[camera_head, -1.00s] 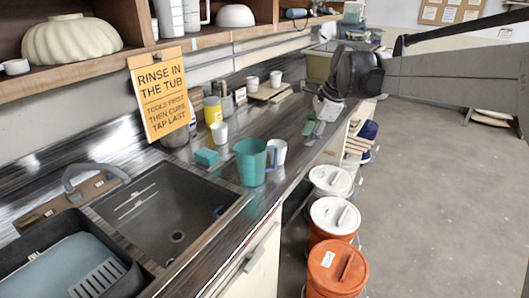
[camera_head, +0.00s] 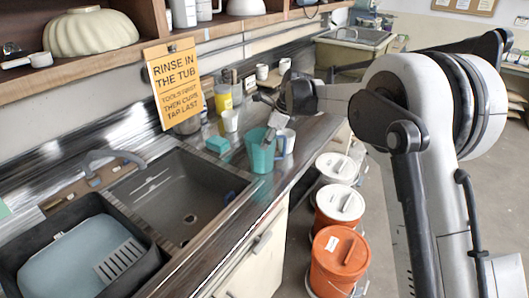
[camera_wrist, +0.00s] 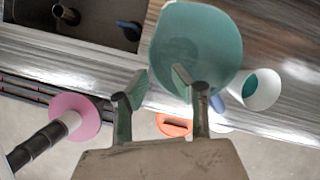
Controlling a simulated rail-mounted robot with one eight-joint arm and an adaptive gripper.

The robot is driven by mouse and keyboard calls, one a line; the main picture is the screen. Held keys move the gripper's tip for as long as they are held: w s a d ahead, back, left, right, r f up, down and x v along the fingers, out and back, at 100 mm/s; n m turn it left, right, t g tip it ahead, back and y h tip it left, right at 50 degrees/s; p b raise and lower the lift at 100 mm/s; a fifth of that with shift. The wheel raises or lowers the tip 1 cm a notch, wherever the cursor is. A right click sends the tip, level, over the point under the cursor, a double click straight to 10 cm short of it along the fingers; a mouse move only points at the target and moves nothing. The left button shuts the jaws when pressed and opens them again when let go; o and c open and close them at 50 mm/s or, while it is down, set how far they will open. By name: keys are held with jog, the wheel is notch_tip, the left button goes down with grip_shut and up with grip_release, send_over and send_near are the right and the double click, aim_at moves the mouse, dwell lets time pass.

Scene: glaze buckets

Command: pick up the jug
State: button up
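The teal jug (camera_head: 259,154) stands upright on the counter just right of the sink, its handle on the right. In the wrist view, its round opening (camera_wrist: 195,45) faces the camera, and its blue handle (camera_wrist: 219,103) shows at lower right. My gripper (camera_head: 263,118) is above the counter, just above and behind the jug in the head view. In the wrist view, my gripper (camera_wrist: 157,84) is open with a wide, empty gap. Its right finger overlaps the jug's near edge in the picture; I cannot tell whether they touch.
A white cup (camera_head: 288,138) stands close beside the jug's handle. A teal sponge (camera_head: 218,145) and a small white cup (camera_head: 230,120) are behind it. The sink (camera_head: 175,200) is to the left. Lidded buckets (camera_head: 339,254) stand on the floor by the counter.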

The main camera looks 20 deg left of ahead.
aim_at(255, 163)
jog(key=shift+s+p+x, duration=0.2)
jog(key=shift+p+x, duration=0.45)
jog(key=shift+x, duration=2.75)
grip_shut()
